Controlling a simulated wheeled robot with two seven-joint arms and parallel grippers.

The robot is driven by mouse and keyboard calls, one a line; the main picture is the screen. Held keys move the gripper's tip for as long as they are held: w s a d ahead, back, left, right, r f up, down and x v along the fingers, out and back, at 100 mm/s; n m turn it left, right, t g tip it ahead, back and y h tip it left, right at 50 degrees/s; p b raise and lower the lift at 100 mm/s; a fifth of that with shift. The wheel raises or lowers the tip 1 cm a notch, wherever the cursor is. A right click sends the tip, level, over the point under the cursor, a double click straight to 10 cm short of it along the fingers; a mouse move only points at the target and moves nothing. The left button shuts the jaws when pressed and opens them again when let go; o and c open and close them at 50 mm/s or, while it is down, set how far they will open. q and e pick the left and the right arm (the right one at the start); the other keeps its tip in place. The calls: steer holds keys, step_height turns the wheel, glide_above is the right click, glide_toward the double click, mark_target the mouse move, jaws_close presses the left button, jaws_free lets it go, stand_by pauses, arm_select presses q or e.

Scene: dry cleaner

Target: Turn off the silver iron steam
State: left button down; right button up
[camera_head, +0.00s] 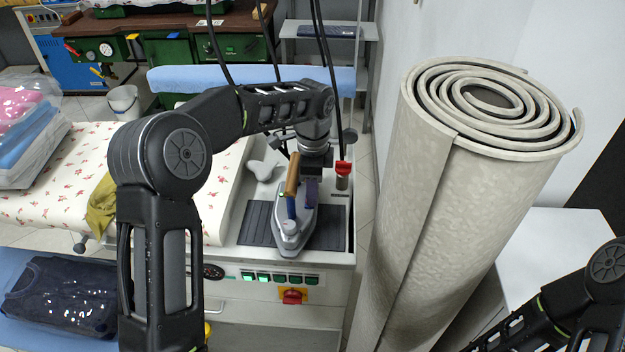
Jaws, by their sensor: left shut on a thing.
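The silver iron (290,235) rests on a dark pad at the right end of the ironing table, with its tip toward me. It has a brown handle and a blue part below it. My left gripper (312,190) reaches down from behind the iron and is shut on it, close beside the handle. My own wrist hides the rear of the iron, so the exact spot of contact is unclear. My right arm shows at the lower right, but its gripper is out of view.
The table front has a panel of green-lit switches (278,279) and a red knob (292,296). A red-topped valve (342,175) and black hoses stand behind the iron. A large rolled carpet (440,200) blocks the right side. Patterned cloth (60,165) covers the table's left.

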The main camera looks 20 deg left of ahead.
arm_select(q)
steer(key=shift+r, duration=0.1)
arm_select(e)
steer(key=shift+r, duration=0.3)
arm_select(q)
steer(key=c, duration=0.9)
jaws_free()
step_height(320, 180, up, 8)
steer(key=shift+f+b, duration=0.2)
steer(key=shift+b, duration=0.2)
arm_select(e)
steer(key=shift+f, duration=0.3)
